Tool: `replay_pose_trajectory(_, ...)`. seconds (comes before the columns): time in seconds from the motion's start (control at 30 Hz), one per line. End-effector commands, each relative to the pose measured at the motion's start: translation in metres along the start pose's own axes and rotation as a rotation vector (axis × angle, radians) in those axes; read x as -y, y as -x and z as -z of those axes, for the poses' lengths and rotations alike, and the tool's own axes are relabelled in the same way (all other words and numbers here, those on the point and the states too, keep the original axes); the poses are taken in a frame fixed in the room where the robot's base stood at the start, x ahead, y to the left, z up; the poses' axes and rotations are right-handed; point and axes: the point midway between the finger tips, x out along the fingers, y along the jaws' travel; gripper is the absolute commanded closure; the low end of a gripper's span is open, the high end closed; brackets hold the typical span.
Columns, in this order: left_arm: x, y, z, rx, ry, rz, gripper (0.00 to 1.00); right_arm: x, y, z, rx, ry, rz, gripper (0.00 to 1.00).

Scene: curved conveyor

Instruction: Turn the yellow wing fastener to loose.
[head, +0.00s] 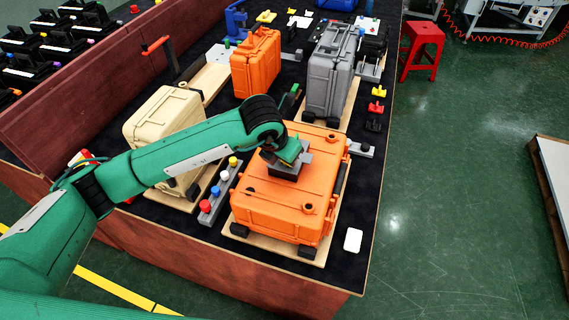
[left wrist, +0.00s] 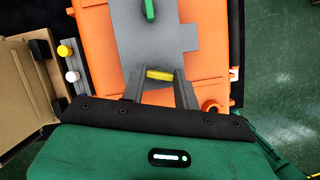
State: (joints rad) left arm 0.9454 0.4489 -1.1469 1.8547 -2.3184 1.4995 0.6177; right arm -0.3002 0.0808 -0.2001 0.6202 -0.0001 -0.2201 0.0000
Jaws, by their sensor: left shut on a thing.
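The yellow wing fastener (left wrist: 160,75) shows in the left wrist view as a short yellow bar lying crosswise between my fingertips. It sits at a grey plate (left wrist: 150,40) on top of the orange case (left wrist: 213,68). My left gripper (left wrist: 160,77) is shut on the fastener, with one grey finger at each end of it. In the head view my left gripper (head: 288,160) reaches down onto the top of the flat-lying orange case (head: 275,206), and the fastener is hidden there. My right gripper is not in view.
A green part (left wrist: 149,10) stands on the plate beyond the fastener. Left of the case are a strip with coloured knobs (head: 218,190) and a beige case (head: 160,112). An upright orange case (head: 256,62) and a grey case (head: 330,68) stand behind. Open floor lies right.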

Motion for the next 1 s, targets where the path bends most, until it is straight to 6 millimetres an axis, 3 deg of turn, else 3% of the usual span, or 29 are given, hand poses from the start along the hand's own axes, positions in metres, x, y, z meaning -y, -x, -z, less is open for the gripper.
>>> replay_pose_trajectory(0.03, 0.000, -0.004, 0.001, 0.005, 0.033, -0.015, 0.92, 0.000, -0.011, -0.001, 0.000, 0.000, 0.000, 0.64)
replay_pose_trajectory(0.3, 0.001, -0.002, 0.000, 0.003, 0.200, -0.083, 0.92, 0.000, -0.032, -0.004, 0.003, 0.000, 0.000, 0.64)
replay_pose_trajectory(0.5, 0.002, -0.001, -0.001, 0.003, 0.272, -0.112, 0.92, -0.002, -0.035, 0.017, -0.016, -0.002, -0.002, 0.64)
replay_pose_trajectory(1.0, 0.002, 0.001, -0.001, 0.001, 0.309, -0.128, 0.92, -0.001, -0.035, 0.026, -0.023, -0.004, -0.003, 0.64)
